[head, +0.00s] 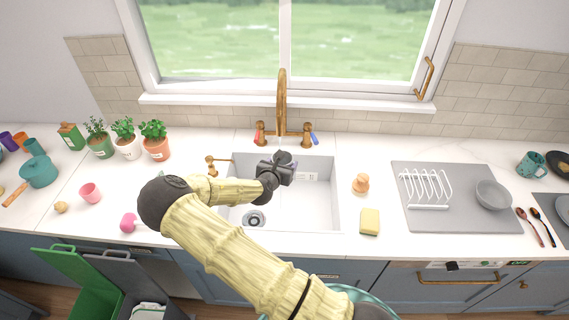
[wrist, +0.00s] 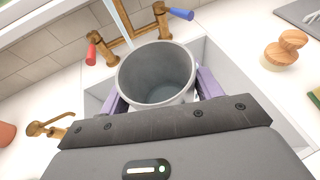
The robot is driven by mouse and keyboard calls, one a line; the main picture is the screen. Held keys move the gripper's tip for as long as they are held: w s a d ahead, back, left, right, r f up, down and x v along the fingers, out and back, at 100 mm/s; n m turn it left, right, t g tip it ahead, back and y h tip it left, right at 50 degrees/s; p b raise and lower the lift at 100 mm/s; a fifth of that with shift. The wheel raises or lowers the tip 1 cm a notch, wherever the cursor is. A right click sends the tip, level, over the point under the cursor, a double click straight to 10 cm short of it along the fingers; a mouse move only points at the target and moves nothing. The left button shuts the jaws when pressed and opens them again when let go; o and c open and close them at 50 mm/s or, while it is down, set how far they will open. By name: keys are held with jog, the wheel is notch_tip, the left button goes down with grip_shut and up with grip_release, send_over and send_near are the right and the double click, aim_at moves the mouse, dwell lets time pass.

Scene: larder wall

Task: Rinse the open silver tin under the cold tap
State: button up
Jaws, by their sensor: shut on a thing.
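The open silver tin (wrist: 156,76) is held upright or nearly so, with its mouth facing my wrist camera and its inside looking empty. My gripper (wrist: 160,92) is shut on it, one purple finger on each side. In the head view my gripper (head: 277,168) is over the sink (head: 318,205), and I cannot make out the tin there. The brass tap (head: 281,100) rises behind the sink. Its blue handle (head: 314,138) is on the right and its red handle (head: 258,138) on the left. In the wrist view a pale strip like running water meets the tin's far rim; whether it falls inside is unclear.
A wooden brush (head: 361,183) and a yellow sponge (head: 370,221) lie right of the sink. A drying mat (head: 455,170) with a white rack (head: 425,188) is further right. A small brass spout (head: 217,162) stands at the sink's left. Potted plants (head: 124,145) are further left.

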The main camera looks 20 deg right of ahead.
jog(key=shift+s+a, duration=0.45)
jog(key=shift+s, duration=0.25)
jog(key=shift+s+a, duration=0.4)
jog(key=shift+s, duration=0.35)
jog(key=shift+s+a, duration=0.45)
jog(key=shift+s, duration=0.25)
jog(key=shift+r+p, duration=0.1)
jog(key=shift+p, duration=0.25)
jog(key=s+a+r+p, duration=0.2)
jog(key=s+r+p, duration=0.1)
jog(key=s, duration=0.1)
jog(key=shift+s+a+r, duration=0.15)
jog(key=shift+a+r, duration=0.15)
jog(key=shift+r, duration=0.1)
dwell(0.8)
